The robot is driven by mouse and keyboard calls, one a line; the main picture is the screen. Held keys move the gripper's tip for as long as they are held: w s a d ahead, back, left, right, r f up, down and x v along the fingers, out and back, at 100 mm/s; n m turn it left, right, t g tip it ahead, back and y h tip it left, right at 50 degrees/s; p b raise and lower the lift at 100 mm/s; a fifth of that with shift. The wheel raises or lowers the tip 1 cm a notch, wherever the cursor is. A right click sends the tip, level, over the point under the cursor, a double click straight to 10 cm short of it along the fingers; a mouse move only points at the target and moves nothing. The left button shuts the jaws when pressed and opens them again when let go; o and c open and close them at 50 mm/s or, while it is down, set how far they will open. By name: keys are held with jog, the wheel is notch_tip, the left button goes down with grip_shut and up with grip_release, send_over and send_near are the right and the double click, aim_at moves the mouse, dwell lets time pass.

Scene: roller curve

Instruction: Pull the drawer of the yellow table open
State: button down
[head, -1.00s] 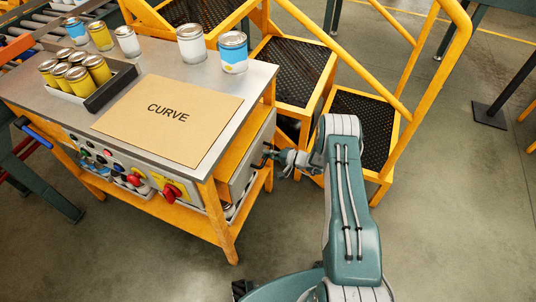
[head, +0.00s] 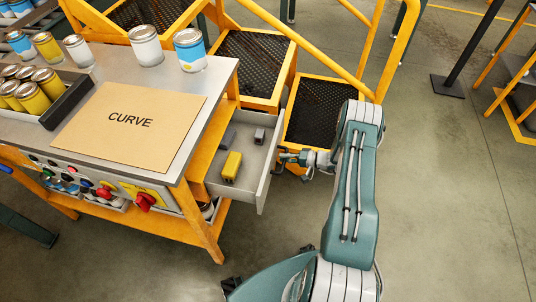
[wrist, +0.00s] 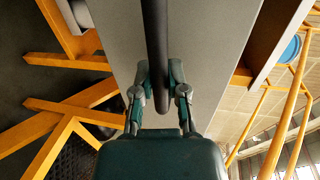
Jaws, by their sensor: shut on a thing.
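The yellow table (head: 203,222) stands at the left in the head view, with a grey metal top. Its grey drawer (head: 262,150) is pulled out to the right on the table's right side. Inside lie a yellow block-like item (head: 231,167) and small grey items. My gripper (head: 283,158) is at the drawer's front face. In the wrist view my gripper (wrist: 159,95) has its fingers on both sides of the dark bar handle (wrist: 154,40), shut on it. The drawer's grey front (wrist: 210,60) lies behind the handle.
Yellow steps (head: 318,110) with black treads and a railing stand close behind the drawer and my arm. Cans (head: 190,50) and a cardboard sheet (head: 130,121) marked CURVE are on the table top. The floor to the right is open.

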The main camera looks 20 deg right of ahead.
jog(key=shift+s+d+f, duration=0.1)
jog(key=shift+s+d, duration=0.55)
jog(key=shift+d, duration=0.2)
jog(key=shift+s+d+f, duration=0.1)
jog(key=shift+s+d, duration=0.55)
jog(key=shift+d, duration=0.15)
jog(key=c, duration=0.6)
grip_release()
jog(key=shift+c, duration=0.2)
jog(key=shift+w, duration=0.1)
jog(key=shift+d+r, duration=0.1)
jog(key=shift+d, duration=0.05)
jog(key=v, duration=1.1)
jog(key=shift+s+d, duration=0.25)
jog(key=shift+d, duration=0.1)
